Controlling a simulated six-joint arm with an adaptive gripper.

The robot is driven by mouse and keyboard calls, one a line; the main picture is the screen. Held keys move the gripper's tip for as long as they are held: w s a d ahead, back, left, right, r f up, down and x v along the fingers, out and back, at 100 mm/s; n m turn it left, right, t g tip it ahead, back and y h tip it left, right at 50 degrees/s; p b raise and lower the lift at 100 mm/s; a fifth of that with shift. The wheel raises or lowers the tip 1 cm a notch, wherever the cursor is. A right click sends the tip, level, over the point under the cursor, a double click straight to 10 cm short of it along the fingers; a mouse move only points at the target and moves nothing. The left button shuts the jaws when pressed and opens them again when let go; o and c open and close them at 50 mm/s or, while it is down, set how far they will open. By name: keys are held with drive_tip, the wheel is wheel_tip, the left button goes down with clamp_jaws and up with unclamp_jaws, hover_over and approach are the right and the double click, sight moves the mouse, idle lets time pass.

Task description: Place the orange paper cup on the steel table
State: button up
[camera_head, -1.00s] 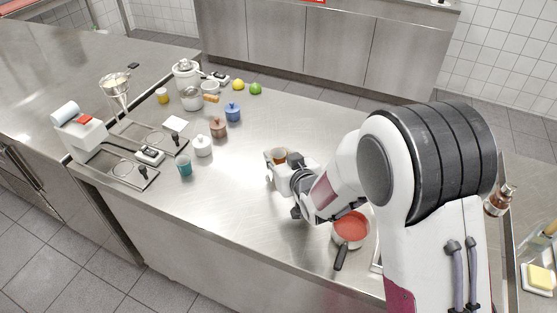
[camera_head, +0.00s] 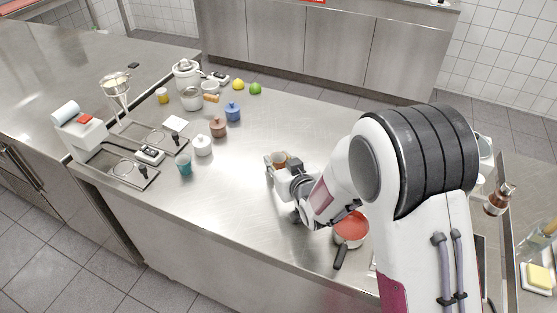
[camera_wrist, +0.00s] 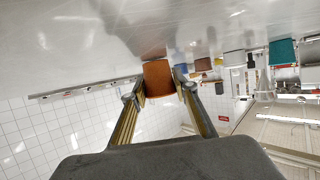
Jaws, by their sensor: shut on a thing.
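The orange paper cup (camera_wrist: 158,79) is between the two fingers of my gripper (camera_wrist: 160,92) in the wrist view, and the fingers are shut on it. In the head view the cup (camera_head: 279,158) shows only in part behind my gripper (camera_head: 272,164). It is over the middle of the steel table (camera_head: 240,190). In the wrist view the cup's base is close to the table surface (camera_wrist: 80,40). I cannot tell for sure whether it touches.
A pan with red contents (camera_head: 350,227) stands below my arm near the front edge. Left of the cup are a white jar (camera_head: 202,146), a brown jar (camera_head: 218,127), a blue jar (camera_head: 233,112) and a teal cup (camera_head: 184,165). The table around the orange cup is clear.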

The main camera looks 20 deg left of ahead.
drive_tip(key=shift+s+d+f, duration=0.1)
drive_tip(key=shift+f, duration=0.5)
drive_tip(key=o, duration=1.1)
drive_tip(key=shift+r, duration=0.5)
drive_tip(key=shift+r+v, duration=0.15)
drive_tip(key=shift+v, duration=2.8)
drive_tip(key=shift+r+v, duration=0.1)
drive_tip(key=shift+v, duration=2.85)
